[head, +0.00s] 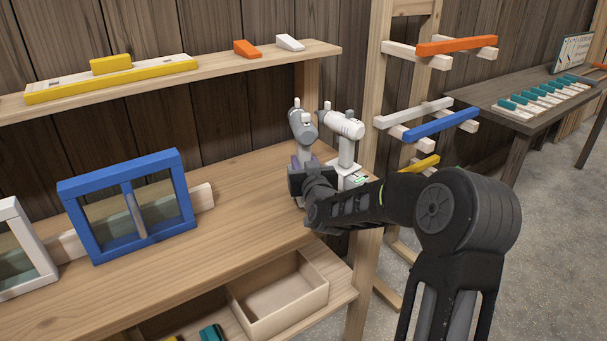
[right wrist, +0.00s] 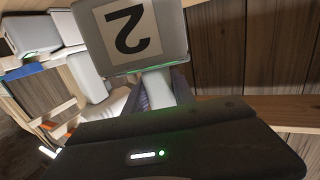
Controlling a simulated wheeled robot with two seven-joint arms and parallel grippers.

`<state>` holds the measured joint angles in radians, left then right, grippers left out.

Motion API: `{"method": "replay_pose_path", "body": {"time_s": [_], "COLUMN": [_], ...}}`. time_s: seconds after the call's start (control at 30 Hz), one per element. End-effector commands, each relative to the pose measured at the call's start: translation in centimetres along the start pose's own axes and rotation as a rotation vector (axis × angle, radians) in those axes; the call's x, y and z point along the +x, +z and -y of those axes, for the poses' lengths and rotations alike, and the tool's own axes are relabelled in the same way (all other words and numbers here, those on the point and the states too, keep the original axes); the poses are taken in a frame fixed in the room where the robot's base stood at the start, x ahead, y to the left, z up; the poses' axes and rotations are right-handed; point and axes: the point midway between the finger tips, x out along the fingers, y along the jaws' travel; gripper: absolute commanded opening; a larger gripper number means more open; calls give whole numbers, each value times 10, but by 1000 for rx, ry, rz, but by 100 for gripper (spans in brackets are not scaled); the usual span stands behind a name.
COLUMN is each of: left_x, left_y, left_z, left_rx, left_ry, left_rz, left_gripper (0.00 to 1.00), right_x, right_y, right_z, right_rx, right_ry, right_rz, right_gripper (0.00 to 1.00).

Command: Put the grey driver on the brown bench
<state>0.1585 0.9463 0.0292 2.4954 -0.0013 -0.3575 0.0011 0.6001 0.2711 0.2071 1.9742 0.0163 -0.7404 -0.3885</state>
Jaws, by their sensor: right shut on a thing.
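The grey driver (head: 302,127) is upright at the back right of the light wood workbench (head: 250,195). My right gripper (head: 300,168) is shut on its lower part, coming in from the front right. In the right wrist view, the driver's grey block (right wrist: 130,35) with a label "2" fills the top, above the gripper's fingers (right wrist: 165,88). I cannot tell whether the driver's foot touches the bench. A white driver (head: 344,125) stands right beside it. A dark brown bench (head: 500,90) stands at the far right. My left gripper is not in view.
A blue frame (head: 128,210) and a white frame (head: 20,250) stand on the workbench. A shelf (head: 210,75) runs above. A rack post (head: 375,95) with coloured bars lies between the two benches. The dark bench holds a row of teal-topped pieces (head: 545,95) and a panel (head: 570,52).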

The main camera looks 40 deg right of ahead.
Motion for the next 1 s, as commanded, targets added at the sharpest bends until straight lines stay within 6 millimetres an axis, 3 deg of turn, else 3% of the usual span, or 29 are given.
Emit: {"method": "replay_pose_path", "body": {"time_s": [0.33, 0.77, 0.8, 1.0], "left_x": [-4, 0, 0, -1], "left_y": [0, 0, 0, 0], "left_z": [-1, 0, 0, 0], "left_rx": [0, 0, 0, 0], "left_ry": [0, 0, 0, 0], "left_rz": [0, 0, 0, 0], "left_gripper": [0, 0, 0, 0], "right_x": [3, 3, 3, 2], "right_y": [31, 36, 39, 39], "right_z": [0, 0, 0, 0], "right_rx": [1, 0, 1, 1], "right_ry": [0, 0, 0, 0], "right_rz": [-7, -9, 0, 0], "right_gripper": [0, 0, 33, 50]}}
